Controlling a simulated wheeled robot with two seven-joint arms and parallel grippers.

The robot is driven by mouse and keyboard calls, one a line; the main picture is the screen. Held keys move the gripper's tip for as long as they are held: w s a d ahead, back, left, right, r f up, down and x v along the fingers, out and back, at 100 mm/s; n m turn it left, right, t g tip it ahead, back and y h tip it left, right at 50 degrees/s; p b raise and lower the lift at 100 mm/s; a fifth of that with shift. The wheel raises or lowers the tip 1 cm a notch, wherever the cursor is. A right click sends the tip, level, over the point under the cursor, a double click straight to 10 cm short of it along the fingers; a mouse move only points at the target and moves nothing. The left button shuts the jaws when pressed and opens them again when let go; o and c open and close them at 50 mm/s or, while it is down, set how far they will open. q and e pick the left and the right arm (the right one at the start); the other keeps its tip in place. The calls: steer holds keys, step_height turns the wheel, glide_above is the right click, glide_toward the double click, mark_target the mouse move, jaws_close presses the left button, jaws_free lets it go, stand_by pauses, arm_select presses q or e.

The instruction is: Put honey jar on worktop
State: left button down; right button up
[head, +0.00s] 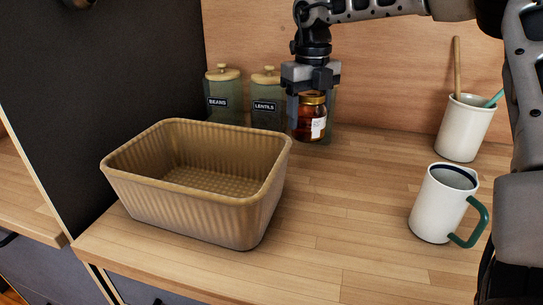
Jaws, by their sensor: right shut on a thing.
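The honey jar (309,120) is a small amber jar with a gold lid and a white label, upright near the back of the wooden worktop (345,215). My right gripper (312,98) points down from above and is shut on the jar at its lid end. I cannot tell whether the jar's base touches the worktop or hangs just above it. The jar is in front of a green canister and to the right of the lentils canister. My left gripper is not in view.
A tan ribbed basket (250,215) stands empty at the left. Behind it are the beans canister (224,98) and the lentils canister (266,103). A white utensil pot (465,130) and a white mug with a green handle (440,205) stand at the right. The worktop's middle is clear.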

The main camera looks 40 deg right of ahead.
step_height(320, 180, down, 3)
steer(key=shift+s+r, duration=0.1)
steer(key=shift+s, duration=0.05)
step_height(320, 180, down, 4)
steer(key=shift+f, duration=0.45)
steer(key=o, duration=1.3)
